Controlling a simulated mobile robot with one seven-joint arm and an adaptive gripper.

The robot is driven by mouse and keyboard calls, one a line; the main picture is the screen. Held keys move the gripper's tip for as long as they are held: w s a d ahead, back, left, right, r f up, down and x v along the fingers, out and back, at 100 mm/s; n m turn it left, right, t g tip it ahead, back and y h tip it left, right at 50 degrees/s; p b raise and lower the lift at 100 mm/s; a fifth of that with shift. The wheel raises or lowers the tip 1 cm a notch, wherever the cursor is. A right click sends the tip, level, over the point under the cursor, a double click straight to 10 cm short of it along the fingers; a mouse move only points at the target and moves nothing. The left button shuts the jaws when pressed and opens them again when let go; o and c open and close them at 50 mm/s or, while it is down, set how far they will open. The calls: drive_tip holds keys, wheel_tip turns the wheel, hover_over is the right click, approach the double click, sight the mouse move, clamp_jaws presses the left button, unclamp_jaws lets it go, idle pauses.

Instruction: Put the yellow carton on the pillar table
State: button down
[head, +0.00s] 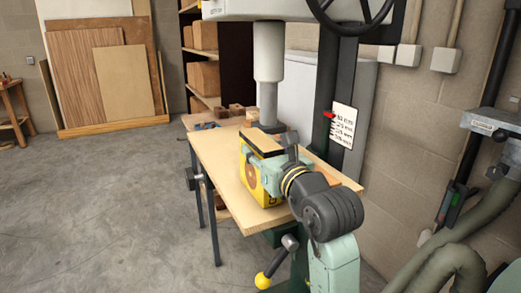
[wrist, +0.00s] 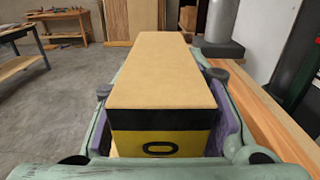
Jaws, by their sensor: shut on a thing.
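The yellow carton (head: 260,190) has a black band, a tan top and a disc-like mark on its side. In the wrist view its near end (wrist: 187,143) is yellow with a black oval, below the black band. My gripper (head: 264,160) is shut on it, with purple-lined fingers (wrist: 160,85) along both sides. The pillar table (head: 212,158) is a pale wooden top on dark legs under the drill column. The carton is upright over the table's middle and right part. I cannot tell whether its underside touches the top.
The drill column (head: 268,55) comes down behind the carton, near my gripper. Small wooden blocks (head: 237,110) lie beyond the table's far end. The table's left front part is bare. A block wall (head: 425,125) and hoses (head: 440,255) stand to the right. The floor at left is clear.

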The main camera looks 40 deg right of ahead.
drive_tip(key=shift+f, duration=0.2)
drive_tip(key=c, duration=1)
unclamp_jaws()
drive_tip(key=shift+s+r, duration=0.1)
drive_tip(key=shift+r, duration=0.15)
drive_tip(key=b+v, duration=0.2)
drive_tip(key=v, duration=0.9)
drive_tip(key=shift+s+b, duration=0.4)
